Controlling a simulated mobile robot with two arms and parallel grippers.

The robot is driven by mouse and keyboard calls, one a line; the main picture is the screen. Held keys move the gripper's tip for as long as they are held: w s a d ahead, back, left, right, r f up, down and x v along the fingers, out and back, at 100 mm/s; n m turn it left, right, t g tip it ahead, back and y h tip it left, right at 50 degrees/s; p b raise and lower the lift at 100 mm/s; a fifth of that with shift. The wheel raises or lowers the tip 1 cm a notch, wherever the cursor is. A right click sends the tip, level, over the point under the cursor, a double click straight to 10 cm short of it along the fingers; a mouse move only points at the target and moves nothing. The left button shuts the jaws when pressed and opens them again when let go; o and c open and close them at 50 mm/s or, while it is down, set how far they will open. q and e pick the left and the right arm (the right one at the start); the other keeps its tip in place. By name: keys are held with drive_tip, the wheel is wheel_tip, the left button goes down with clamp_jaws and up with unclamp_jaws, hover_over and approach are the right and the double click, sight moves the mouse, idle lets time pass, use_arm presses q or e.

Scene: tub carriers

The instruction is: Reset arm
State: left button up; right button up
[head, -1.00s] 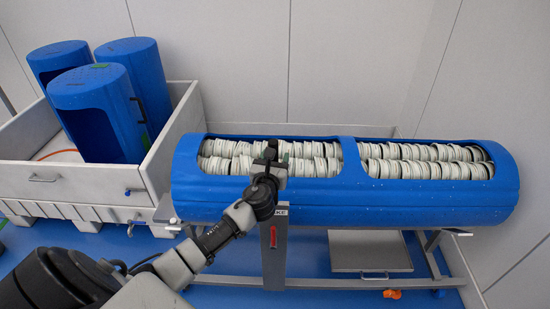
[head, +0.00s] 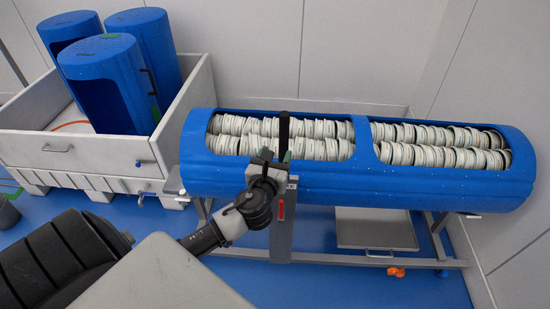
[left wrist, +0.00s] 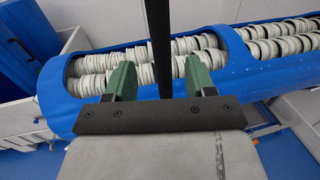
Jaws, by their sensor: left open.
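My left gripper (head: 283,152) is in front of the long blue carrier (head: 230,178), whose two openings show rows of pale ring-shaped tubs (head: 440,156). In the left wrist view the two green fingers (left wrist: 160,80) stand wide apart with no tub between them. A dark vertical bar (left wrist: 159,45) shows between and beyond the fingers; I cannot tell whether it touches them. The left arm reaches up from the lower left of the head view. My right gripper is not in view.
The carrier lies on a grey metal stand (head: 320,258). A white crate (head: 80,152) at the left holds several upright blue cylinders (head: 105,85). An orange item (head: 396,271) lies under the stand.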

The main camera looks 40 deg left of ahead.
use_arm(q)
drive_tip(key=shift+s, duration=0.2)
idle(0.4)
drive_tip(key=s+f+n+g+h, duration=0.25)
drive_tip(key=f+n+g, duration=0.35)
drive_tip(key=f, duration=1.4)
drive_tip(key=s+d+f+n+g+h, duration=0.1)
drive_tip(key=s+f+n+g, duration=0.1)
drive_tip(key=s+f+n, duration=0.35)
drive_tip(key=s+f+n+g, duration=0.25)
drive_tip(key=s+f, duration=0.35)
drive_tip(key=f, duration=0.5)
drive_tip(key=s+d+f+n+g+h, duration=0.1)
drive_tip(key=s+d+f+n, duration=0.2)
drive_tip(key=s, duration=0.6)
drive_tip(key=s+d+f+n+g, duration=0.2)
drive_tip(key=s+d+f+n, duration=0.1)
drive_tip(key=s+f+n, duration=0.4)
drive_tip(key=s+d+f+n+g+h, duration=0.1)
drive_tip(key=s+f+n, duration=0.4)
drive_tip(key=s, duration=0.7)
drive_tip(key=shift+d+n+g+h, duration=0.35)
drive_tip(key=shift+d+g, duration=0.4)
drive_tip(key=shift+d, duration=0.15)
